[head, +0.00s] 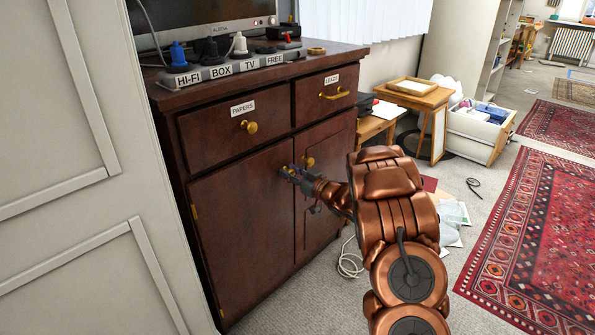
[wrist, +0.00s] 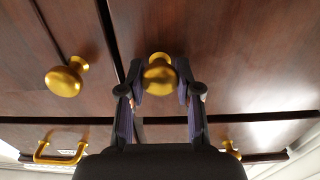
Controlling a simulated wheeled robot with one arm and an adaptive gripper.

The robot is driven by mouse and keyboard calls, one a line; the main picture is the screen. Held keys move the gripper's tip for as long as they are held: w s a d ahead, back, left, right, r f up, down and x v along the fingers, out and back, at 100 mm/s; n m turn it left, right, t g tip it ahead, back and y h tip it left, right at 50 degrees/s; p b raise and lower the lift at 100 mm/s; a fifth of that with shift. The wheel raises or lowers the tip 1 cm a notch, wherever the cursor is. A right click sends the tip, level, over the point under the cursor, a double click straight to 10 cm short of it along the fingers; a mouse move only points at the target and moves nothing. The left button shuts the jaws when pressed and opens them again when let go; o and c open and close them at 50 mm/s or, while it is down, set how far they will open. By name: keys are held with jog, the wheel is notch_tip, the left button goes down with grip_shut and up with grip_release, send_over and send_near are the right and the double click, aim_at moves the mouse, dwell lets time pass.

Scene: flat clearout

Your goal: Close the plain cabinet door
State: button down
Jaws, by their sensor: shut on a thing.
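The plain cabinet door (head: 240,225) is the smooth dark-brown left door under the PAPERS drawer, with a brass hinge on its left edge. It looks flush or nearly flush with the cabinet front; I cannot tell if a small gap is left. My gripper (head: 290,173) is at its upper right corner, hiding its knob in the head view. In the wrist view, which is upside down, my gripper (wrist: 161,88) has its fingers on both sides of the brass knob (wrist: 159,72) and is shut on it. A dark seam separates this door from the panelled right door (head: 318,200).
The right door has its own brass knob (head: 308,162), close beside my gripper. Above are the PAPERS drawer (head: 215,130) and LEADS drawer (head: 315,103), both shut. A white panelled door (head: 90,200) stands close at left. A white cable (head: 349,262) and papers lie on the carpet at right.

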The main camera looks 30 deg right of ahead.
jog(key=c, duration=1)
grip_release()
jog(key=shift+d, duration=0.15)
jog(key=shift+o, duration=1.1)
jog(key=v, duration=1.2)
